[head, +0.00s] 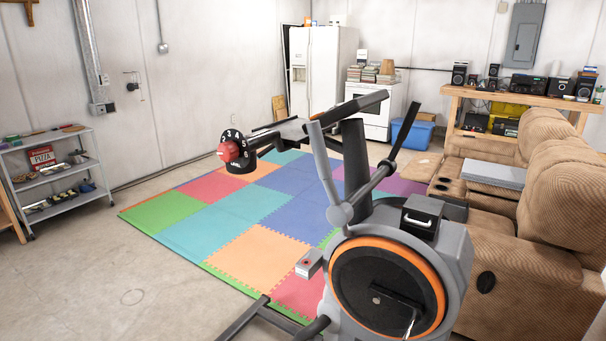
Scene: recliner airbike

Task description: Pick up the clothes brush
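I cannot make out the clothes brush for certain. Several small items lie on the top of the grey metal shelf unit (62,167) at the left. One of them is a flat, brownish item (73,128) near the right end of the top shelf; it is too small to tell whether it is a brush. Neither of my grippers shows in the head view.
A grey and orange exercise bike (455,262) stands close in front, right of centre. Coloured foam mats (262,245) cover the middle floor. A brown recliner sofa (520,285) fills the right side. Bare concrete floor (95,270) lies open at the left, before the shelf unit.

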